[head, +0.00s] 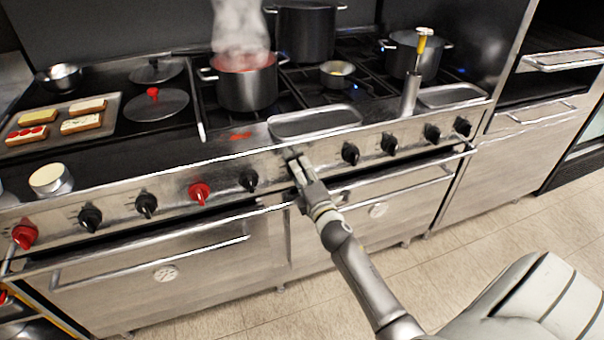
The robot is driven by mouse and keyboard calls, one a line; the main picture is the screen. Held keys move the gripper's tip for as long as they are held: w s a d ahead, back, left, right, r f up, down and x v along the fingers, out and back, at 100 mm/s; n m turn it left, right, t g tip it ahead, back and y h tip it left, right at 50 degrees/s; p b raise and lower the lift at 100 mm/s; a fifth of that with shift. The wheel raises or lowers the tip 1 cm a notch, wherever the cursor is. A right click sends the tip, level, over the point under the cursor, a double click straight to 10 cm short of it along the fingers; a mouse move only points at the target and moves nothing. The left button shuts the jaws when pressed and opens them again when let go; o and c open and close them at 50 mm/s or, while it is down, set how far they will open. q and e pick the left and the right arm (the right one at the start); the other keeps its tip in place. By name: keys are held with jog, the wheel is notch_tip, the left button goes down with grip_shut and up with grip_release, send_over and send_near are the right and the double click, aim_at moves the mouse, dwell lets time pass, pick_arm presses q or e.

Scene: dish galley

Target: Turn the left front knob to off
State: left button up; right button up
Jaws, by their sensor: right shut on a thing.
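My right gripper (298,168) reaches up to the front panel of the range (322,159) and is shut on a black knob there, which its fingers mostly hide. This knob sits between another black knob (248,180) on the left and a black knob (350,153) on the right. The held knob's turn angle cannot be made out. Above it to the left, a steel pot (247,92) with red contents steams on the left front burner. My left gripper is not in view.
Several more black knobs (388,143) and a red knob (199,192) line the panel. Oven handle bars (400,177) run just below it. A shallow steel tray (315,122) lies on the front ledge. A steel pot (415,55) with a utensil stands right. The floor (440,270) is clear.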

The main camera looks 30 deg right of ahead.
jog(key=shift+m, duration=0.9)
jog(key=o, duration=1)
jog(key=shift+f, duration=0.1)
jog(key=shift+o, duration=0.2)
jog(key=v, duration=1.2)
